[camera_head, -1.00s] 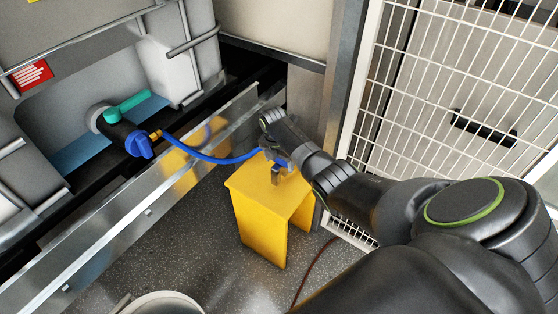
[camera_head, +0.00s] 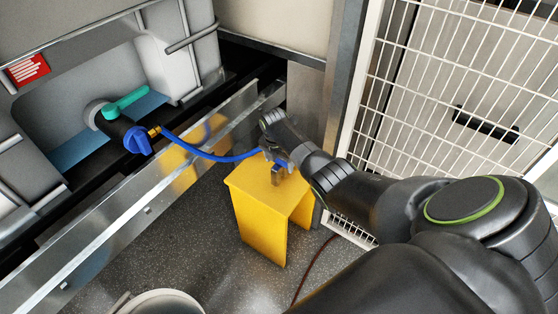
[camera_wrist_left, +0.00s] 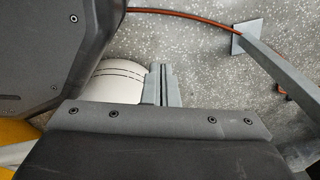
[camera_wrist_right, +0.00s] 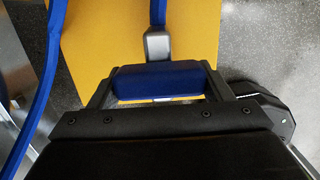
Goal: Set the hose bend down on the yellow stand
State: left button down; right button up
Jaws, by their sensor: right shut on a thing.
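My right gripper (camera_head: 278,164) is over the top of the yellow stand (camera_head: 262,225). In the right wrist view it (camera_wrist_right: 157,72) is shut on the blue hose bend (camera_wrist_right: 157,84), which lies across between the fingers. A grey fitting (camera_wrist_right: 158,42) with blue hose lies just beyond the bend, over the yellow top. Whether the bend touches the stand I cannot tell. The blue hose (camera_head: 215,157) runs left from the gripper to a brass fitting on the blue valve cap (camera_head: 138,140). My left gripper (camera_wrist_left: 162,72) shows only in the left wrist view, shut and empty.
A grey tank with a teal valve handle (camera_head: 126,101) stands at the left. A metal rail (camera_head: 140,190) runs between it and the stand. A white mesh panel (camera_head: 455,90) stands at the right. A round white container (camera_head: 160,303) and a brown cable (camera_head: 312,272) are on the floor.

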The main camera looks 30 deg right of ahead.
jog(key=shift+f, duration=0.4)
jog(key=shift+f+b, duration=0.45)
jog(key=shift+b, duration=0.05)
jog(key=shift+f, duration=0.15)
dwell(0.6)
jog(key=o, duration=1.6)
jog(key=shift+c, duration=0.2)
jog(key=shift+o, duration=0.2)
jog(key=shift+f, duration=0.1)
